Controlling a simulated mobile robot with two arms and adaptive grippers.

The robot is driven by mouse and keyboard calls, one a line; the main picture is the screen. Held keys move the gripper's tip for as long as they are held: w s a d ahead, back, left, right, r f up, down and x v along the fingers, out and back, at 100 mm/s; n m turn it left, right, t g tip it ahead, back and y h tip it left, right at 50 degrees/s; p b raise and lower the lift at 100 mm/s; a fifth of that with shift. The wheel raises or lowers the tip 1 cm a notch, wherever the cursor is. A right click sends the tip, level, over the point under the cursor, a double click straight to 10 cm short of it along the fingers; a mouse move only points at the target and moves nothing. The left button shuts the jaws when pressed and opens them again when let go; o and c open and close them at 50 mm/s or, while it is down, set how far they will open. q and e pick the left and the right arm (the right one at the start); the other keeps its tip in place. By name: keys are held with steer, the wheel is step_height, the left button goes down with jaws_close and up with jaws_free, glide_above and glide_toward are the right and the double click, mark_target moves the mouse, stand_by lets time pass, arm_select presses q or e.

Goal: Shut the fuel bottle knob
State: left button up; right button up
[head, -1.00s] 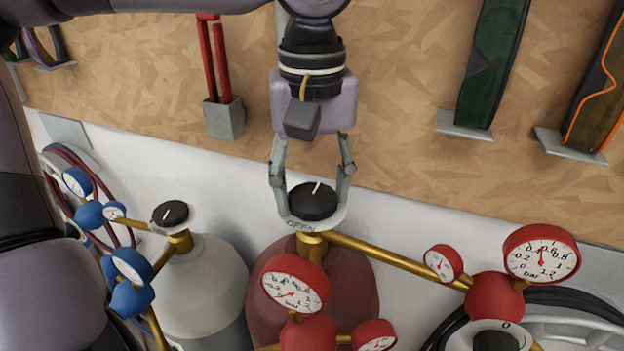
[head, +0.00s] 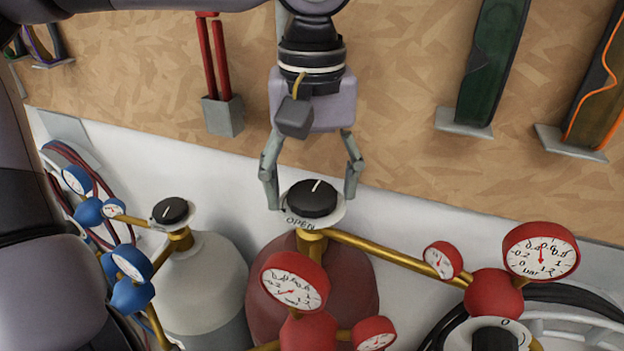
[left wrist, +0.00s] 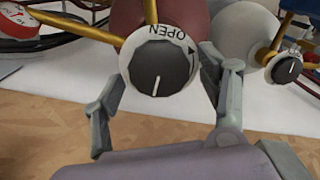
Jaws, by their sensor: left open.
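The fuel bottle knob (head: 312,198) is black with a white pointer line, on a white dial plate marked OPEN, atop the dark red bottle (head: 330,268). In the head view its line points up and slightly right. My left gripper (head: 312,200) is open, with its fingers spread on either side of the knob. In the left wrist view the knob (left wrist: 160,68) sits between the open fingers, with a gap to each. I cannot see my right gripper.
A grey-white bottle with its own black knob (head: 170,211) and blue gauges (head: 131,264) stands at left. Red gauges (head: 295,283) and brass pipes (head: 395,252) lie in front and right. A wooden board (head: 400,90) holding tools is behind.

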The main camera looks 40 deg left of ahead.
mark_target(312, 191)
arm_select(q)
steer(key=shift+r, duration=0.15)
step_height(312, 191, up, 12)
stand_by(0.6)
stand_by(0.5)
